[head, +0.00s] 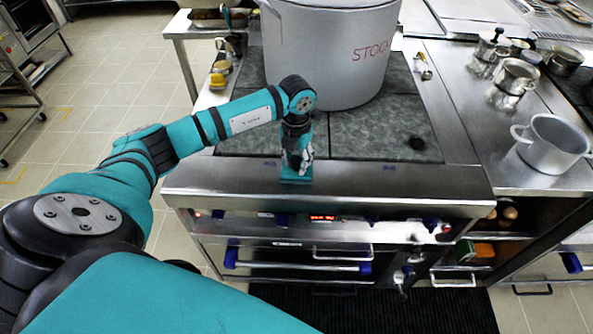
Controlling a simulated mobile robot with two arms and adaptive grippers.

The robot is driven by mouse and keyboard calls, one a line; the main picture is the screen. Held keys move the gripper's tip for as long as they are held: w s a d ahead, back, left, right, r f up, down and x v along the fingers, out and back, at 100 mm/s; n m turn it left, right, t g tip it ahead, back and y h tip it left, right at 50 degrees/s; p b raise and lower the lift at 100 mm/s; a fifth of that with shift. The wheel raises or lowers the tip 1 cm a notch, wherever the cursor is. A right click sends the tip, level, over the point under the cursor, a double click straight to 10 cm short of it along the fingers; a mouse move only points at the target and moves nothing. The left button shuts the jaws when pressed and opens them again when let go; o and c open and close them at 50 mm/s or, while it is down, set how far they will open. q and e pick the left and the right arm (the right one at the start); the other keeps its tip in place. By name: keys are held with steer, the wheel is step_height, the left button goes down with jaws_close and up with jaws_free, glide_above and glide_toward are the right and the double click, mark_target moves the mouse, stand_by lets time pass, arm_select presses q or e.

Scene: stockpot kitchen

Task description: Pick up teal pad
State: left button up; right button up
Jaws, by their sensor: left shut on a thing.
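The teal pad (296,179) is a small flat piece at the front edge of the stove top, directly below my left gripper (297,166). The gripper points down and is shut on the pad, with its fingers partly hidden by the wrist. I cannot tell whether the pad still touches the steel edge. My right gripper is not in view.
A large stockpot (335,55) stands on the stove's dark plates (375,133) just behind the gripper. A smaller pot (551,146) and several metal vessels stand on the right counter (478,135).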

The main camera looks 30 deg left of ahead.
arm_select(q)
jaws_close()
steer(key=shift+w+r+b, duration=0.1)
steer(key=shift+r+b, duration=0.45)
steer(key=shift+r, duration=0.3)
steer(key=shift+d+r+b, duration=0.6)
steer(key=shift+r, duration=0.25)
steer(key=s+d+r+b, duration=0.1)
steer(key=d+b, duration=0.1)
steer(key=d, duration=0.5)
steer(key=s+d+b, duration=0.1)
steer(key=d+b, duration=0.1)
steer(key=d, duration=0.5)
steer(key=shift+s+d+r, duration=0.35)
